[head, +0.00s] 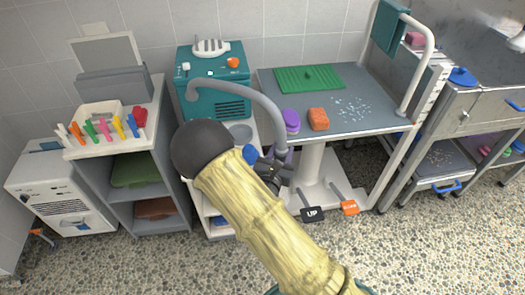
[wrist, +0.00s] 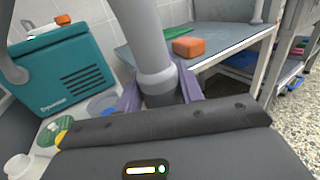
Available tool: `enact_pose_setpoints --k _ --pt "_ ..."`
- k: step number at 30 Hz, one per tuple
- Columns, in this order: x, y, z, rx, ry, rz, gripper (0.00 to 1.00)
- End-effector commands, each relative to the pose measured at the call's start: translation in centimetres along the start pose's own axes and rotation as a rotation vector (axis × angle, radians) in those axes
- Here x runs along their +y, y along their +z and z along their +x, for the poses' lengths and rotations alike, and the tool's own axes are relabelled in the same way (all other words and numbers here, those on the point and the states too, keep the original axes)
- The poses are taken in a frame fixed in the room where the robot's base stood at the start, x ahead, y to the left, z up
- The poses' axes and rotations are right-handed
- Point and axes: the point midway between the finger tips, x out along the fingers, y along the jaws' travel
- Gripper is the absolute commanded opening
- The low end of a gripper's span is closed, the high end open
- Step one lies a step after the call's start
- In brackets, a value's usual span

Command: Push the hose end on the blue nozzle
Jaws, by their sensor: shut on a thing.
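A grey hose (head: 256,102) arcs from the teal dryer (head: 213,85) down to my gripper (head: 279,160). In the wrist view the hose end (wrist: 156,80) stands roughly upright between the purple fingers of my gripper (wrist: 160,95), which are shut on its collar. The tip of the hose end is hidden behind the dark gripper body. A small blue part (head: 250,153) shows just left of my gripper in the head view; I cannot tell whether it is the blue nozzle. No nozzle is clearly visible in the wrist view.
The grey table (head: 345,118) holds a green mat (head: 308,78), an orange block (head: 318,119) and a purple brush (head: 290,120). Its pedals (head: 312,213) are near the floor. A shelf unit (head: 157,100) with colourful items stands left.

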Motion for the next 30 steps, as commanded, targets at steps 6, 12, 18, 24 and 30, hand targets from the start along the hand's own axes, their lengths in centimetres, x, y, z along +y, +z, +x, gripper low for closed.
enact_pose_setpoints --k 6,12,18,24,30 --pt "-7.6 -3.4 3.0 0.01 -0.022 -0.011 0.0" --pt "-11.9 -5.5 4.0 0.026 -0.02 0.002 0.0" --pt "-12.3 -5.6 4.1 0.027 -0.017 0.007 0.0" --pt "-12.2 -5.6 4.1 0.027 -0.018 0.007 0.0" --pt "-12.4 -5.6 4.1 0.027 -0.021 0.006 0.0"
